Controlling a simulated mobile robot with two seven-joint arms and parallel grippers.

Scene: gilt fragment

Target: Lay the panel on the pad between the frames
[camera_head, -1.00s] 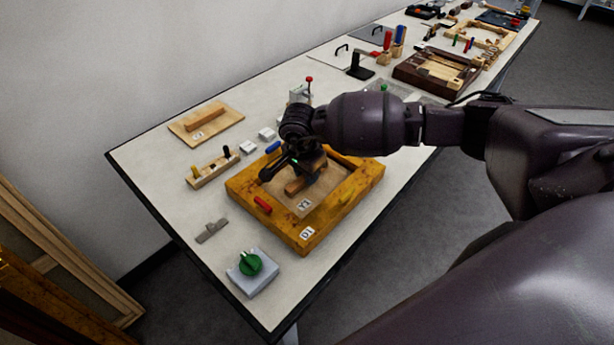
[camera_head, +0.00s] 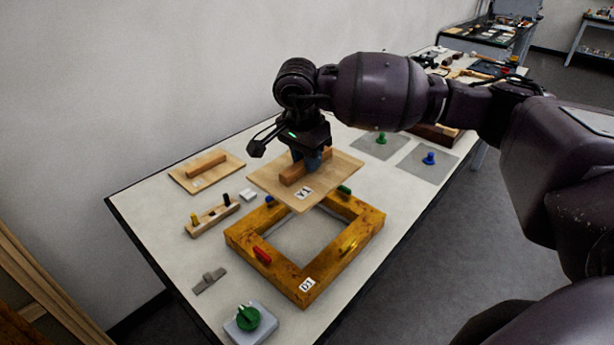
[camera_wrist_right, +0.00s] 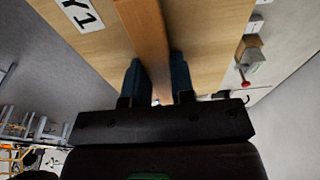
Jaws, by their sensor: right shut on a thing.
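A thin wooden panel (camera_head: 335,175) marked Y1 has a wooden bar handle (camera_head: 293,175) across its middle. My right gripper (camera_head: 308,160) is shut on the bar and holds the panel above the far side of the yellow-brown frame (camera_head: 340,262) marked D1. In the right wrist view, the two fingers (camera_wrist_right: 158,82) sit on either side of the bar (camera_wrist_right: 148,30), with the panel (camera_wrist_right: 210,35) beyond. The frame's opening is empty of the panel. Two flat grey pads lie beyond the frame, one with a green knob (camera_head: 381,139), one with a blue knob (camera_head: 429,157). A darker frame (camera_head: 435,133) behind them is mostly hidden by my arm. My left gripper is not in view.
Another panel with a bar (camera_head: 228,167) lies at the left rear. A wooden block with pegs (camera_head: 212,219), a grey metal piece (camera_head: 209,281) and a green-knobbed box (camera_head: 249,320) stand along the left. Coloured tabs, including a red one (camera_head: 262,255), sit on the near frame.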

